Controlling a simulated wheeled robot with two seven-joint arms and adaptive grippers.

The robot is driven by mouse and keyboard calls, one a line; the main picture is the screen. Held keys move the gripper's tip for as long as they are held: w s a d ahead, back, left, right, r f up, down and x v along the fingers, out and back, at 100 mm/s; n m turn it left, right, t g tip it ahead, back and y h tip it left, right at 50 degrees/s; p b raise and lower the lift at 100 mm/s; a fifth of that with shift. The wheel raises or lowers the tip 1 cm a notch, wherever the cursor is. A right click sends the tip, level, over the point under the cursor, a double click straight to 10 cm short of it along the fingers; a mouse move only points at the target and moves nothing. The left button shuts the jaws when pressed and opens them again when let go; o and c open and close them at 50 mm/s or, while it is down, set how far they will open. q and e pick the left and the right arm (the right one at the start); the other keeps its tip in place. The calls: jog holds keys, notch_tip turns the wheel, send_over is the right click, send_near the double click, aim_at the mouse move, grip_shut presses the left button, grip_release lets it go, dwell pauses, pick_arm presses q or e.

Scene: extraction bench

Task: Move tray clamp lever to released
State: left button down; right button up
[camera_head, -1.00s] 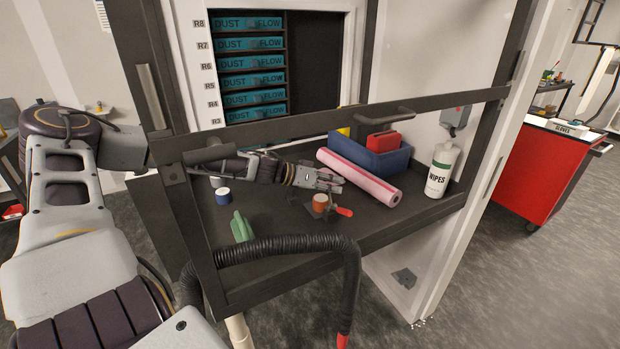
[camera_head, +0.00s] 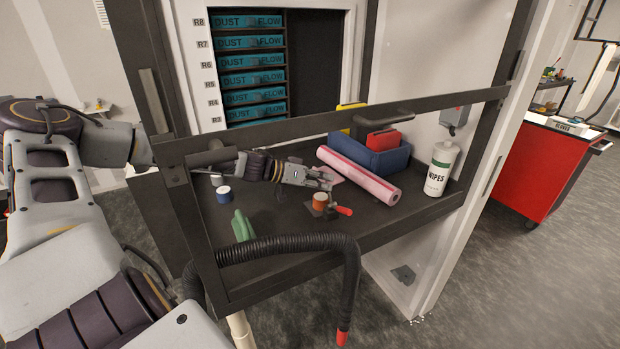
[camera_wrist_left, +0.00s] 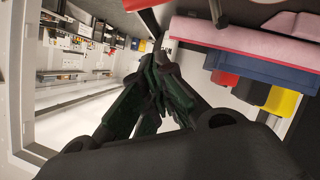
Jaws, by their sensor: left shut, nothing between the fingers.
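The tray clamp with its red-tipped lever (camera_head: 343,210) sits on the dark bench floor, beside a small orange-brown cylinder (camera_head: 320,200). The lever's red tip points to the right in the head view. My left gripper (camera_head: 331,178) reaches in from the left, just above and behind the clamp. In the left wrist view the shut fingers (camera_wrist_left: 160,68) fill the middle, and the clamp cannot be made out there. My right gripper is not in view.
A blue bin (camera_head: 385,155) holding a red item stands behind the roll. A wipes bottle (camera_head: 441,168) stands at the right. A green object (camera_head: 243,226) and a blue-white cylinder (camera_head: 223,195) are at the left. A dark frame bar and black hose (camera_head: 300,243) cross the front.

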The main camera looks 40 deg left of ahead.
pick_arm(q)
jog(key=shift+v, duration=2.45)
jog(key=shift+s, duration=0.1)
